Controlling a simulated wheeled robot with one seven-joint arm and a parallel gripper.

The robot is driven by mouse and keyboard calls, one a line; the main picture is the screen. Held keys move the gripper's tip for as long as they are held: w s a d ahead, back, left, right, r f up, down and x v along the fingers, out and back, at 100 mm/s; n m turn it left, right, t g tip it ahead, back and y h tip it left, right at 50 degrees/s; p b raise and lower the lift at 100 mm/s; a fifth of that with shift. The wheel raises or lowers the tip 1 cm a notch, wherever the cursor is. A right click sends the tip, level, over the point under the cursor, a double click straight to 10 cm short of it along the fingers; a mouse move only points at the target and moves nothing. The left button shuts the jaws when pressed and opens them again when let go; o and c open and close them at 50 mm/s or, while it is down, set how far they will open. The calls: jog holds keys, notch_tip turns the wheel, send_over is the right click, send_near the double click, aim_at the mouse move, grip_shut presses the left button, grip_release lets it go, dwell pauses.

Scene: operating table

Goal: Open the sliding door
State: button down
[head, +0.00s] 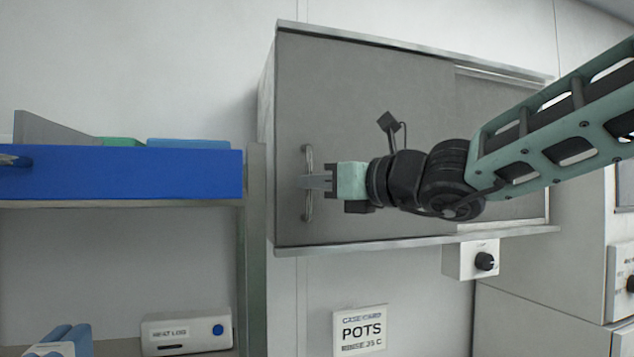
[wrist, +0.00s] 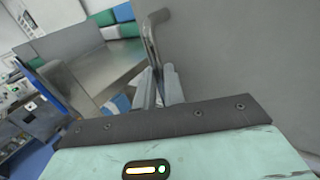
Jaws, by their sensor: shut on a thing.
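The grey sliding door (head: 350,95) is the left panel of a wall cabinet (head: 420,243) in the head view. A second grey panel (head: 500,110) sits behind it on the right, with a pale strip along its edges. A vertical metal bar handle (head: 308,205) is near the door's left edge. My gripper (head: 312,182) reaches in from the right and is shut on the handle's middle. In the wrist view the handle (wrist: 152,40) runs down between my two fingers (wrist: 158,88). The fingers hide part of the handle.
A shelf unit with a blue front (head: 120,173) stands left of the cabinet, close to its left side. A box with a black knob (head: 470,260) is under the cabinet's right end. The wall between is bare.

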jog(key=w+d, duration=0.3)
jog(key=d, duration=0.7)
jog(key=w+d, duration=0.3)
jog(key=d, duration=0.8)
jog(key=w+d, duration=0.3)
jog(key=d, duration=0.7)
jog(key=shift+d, duration=0.15)
jog(key=c, duration=1.5)
grip_release()
jog(key=b+v, duration=0.6)
jog(key=v, duration=1.1)
jog(key=shift+s, duration=0.2)
jog(key=shift+d, duration=0.15)
